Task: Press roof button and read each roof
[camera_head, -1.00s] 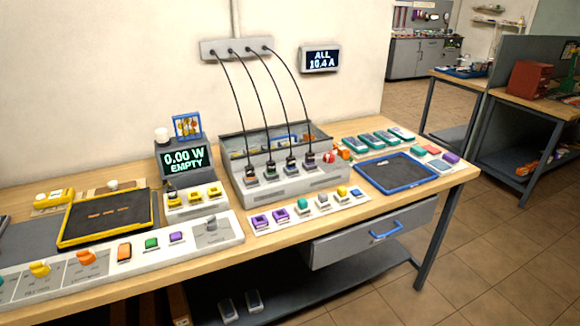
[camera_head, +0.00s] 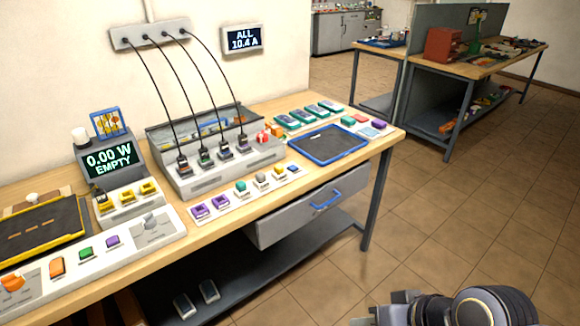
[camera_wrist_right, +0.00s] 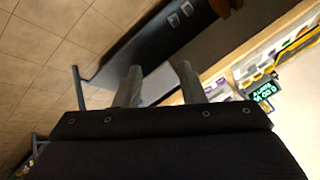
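A strip of coloured button-like pieces (camera_head: 245,191) lies along the front edge of the workbench: purple, green, grey, yellow and blue. I cannot tell which one is the roof button. A dark display (camera_head: 109,161) reads "0.00 W EMPTY". A wall display (camera_head: 242,39) reads "ALL 10.4 A". A grey charger box (camera_head: 225,163) holds several plugged pieces with black cables. My right gripper (camera_wrist_right: 158,84) is open and empty, its two fingers apart. In the head view my right arm shows low at the right, off the bench. My left gripper is not in view.
A blue-rimmed tray (camera_head: 293,153) sits at the bench's right end, with green-and-grey pieces behind it. A drawer with a blue handle (camera_head: 326,200) is below. A yellow-rimmed tray (camera_head: 84,215) is at left. Open tiled floor is at right.

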